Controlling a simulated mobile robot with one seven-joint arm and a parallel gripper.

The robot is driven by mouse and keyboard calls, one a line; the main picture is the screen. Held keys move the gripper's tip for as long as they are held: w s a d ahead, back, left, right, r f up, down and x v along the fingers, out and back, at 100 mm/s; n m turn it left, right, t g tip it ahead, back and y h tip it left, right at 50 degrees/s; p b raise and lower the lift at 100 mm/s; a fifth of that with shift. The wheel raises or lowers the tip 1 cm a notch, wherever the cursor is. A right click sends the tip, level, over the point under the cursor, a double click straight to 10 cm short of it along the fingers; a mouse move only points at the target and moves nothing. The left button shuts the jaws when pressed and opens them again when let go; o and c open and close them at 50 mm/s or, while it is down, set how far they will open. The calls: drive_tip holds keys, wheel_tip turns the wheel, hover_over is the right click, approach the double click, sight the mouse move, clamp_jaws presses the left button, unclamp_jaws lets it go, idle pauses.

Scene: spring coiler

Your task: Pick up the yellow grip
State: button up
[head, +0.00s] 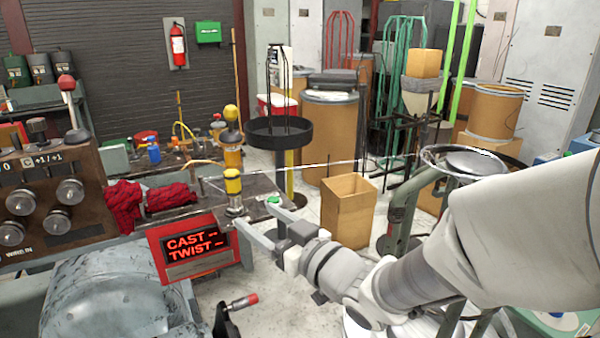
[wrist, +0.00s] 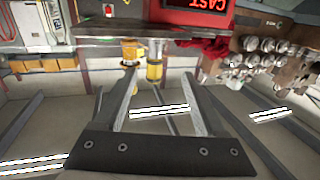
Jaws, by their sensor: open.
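A yellow grip (head: 233,182) with a dark band stands upright on a metal base at the edge of the grey machine table. In the wrist view, which looks upside down, a yellow cylinder (wrist: 154,69) that looks like this grip shows between the fingers. My gripper (head: 254,212) is open and empty, with its two long grey fingers pointing towards the grip from the right and front. It also shows in the wrist view (wrist: 158,76). The grip appears beyond the fingertips; I cannot tell the exact gap.
An orange-yellow cylinder (head: 232,158) stands just behind the grip, under a black piece and a yellow ball (head: 231,112). The red CAST/TWIST display (head: 197,247) hangs below the table edge. Red cloth (head: 172,196) lies left. A cardboard box (head: 347,212) stands right.

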sight(233, 199)
drive_tip(key=p+x, duration=0.2)
drive_tip(key=x, duration=0.5)
drive_tip(key=shift+w+a+p, duration=0.1)
drive_tip(key=shift+a+p, duration=0.05)
drive_tip(key=shift+p, duration=0.25)
drive_tip(key=shift+w+d+r+x, duration=0.1)
drive_tip(key=shift+x, duration=0.95)
drive_tip(key=shift+w+d+r+x, duration=0.1)
drive_tip(key=shift+w+r+x, duration=0.05)
drive_tip(key=shift+x, duration=0.9)
drive_tip(key=shift+w+d+r+x, duration=0.1)
drive_tip(key=shift+x, duration=0.95)
drive_tip(key=shift+d, duration=0.1)
drive_tip(key=shift+c, duration=0.3)
clamp_jaws()
